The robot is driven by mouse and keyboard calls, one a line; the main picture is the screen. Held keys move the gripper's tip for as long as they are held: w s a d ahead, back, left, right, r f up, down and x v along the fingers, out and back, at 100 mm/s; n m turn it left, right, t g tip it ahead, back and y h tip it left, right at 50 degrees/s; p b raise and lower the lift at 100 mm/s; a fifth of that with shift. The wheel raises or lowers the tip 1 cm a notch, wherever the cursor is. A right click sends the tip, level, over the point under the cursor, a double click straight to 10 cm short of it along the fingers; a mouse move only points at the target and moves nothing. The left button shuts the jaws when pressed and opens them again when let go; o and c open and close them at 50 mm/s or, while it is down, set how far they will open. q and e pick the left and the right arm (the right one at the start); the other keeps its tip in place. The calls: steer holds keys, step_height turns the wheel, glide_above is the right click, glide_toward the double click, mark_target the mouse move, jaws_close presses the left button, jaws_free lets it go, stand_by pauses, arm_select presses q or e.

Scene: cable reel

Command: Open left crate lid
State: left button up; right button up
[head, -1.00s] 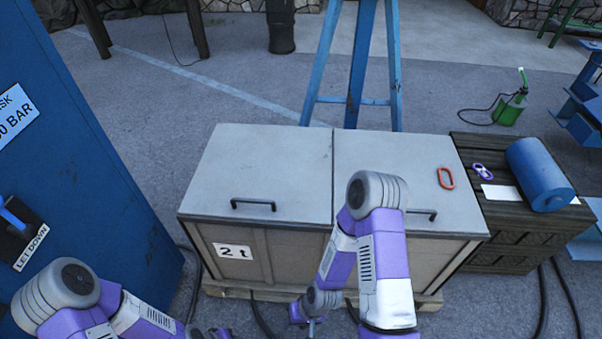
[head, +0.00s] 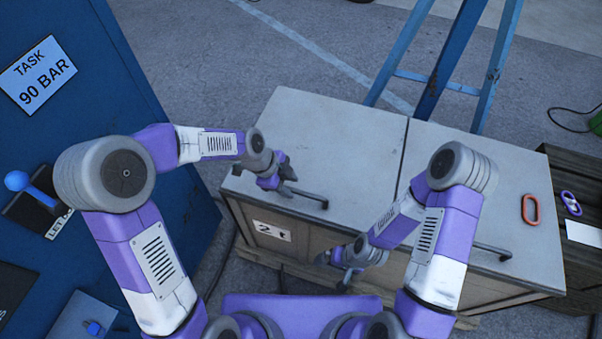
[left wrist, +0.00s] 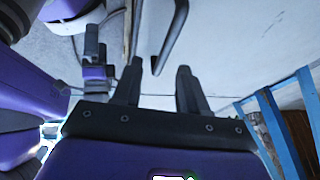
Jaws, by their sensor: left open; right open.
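The left crate lid (head: 335,130) is a flat light-grey panel, lying shut on the crate (head: 262,215) with the "2 t" label. Its dark bar handle (head: 308,197) is near the front edge. My left gripper (head: 288,178) is open above the lid, beside the handle's left end. In the left wrist view, my left gripper's two fingers (left wrist: 160,82) are apart, and the handle (left wrist: 172,38) shows just beyond their tips with nothing gripped. My right gripper (head: 345,270) is open and empty in front of the crate, lower than the lid.
The right lid (head: 490,185) is shut, with its own handle (head: 492,250) and an orange ring (head: 531,209) on top. Blue stand legs (head: 440,65) rise behind the crate. A blue panel (head: 130,95) with a lever (head: 30,187) stands at the left.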

mark_target(303, 193)
arm_select(q)
steer(key=shift+m, duration=0.5)
steer(key=x, duration=0.2)
steer(key=b+x, duration=0.1)
steer(key=x, duration=0.1)
steer(key=b+x, duration=0.1)
steer(key=x, duration=0.1)
steer(key=shift+w+d, duration=0.4)
steer(key=shift+d, duration=0.1)
arm_select(e)
steer(key=shift+w+f, duration=0.25)
steer(key=shift+f, duration=0.75)
arm_select(q)
jaws_close()
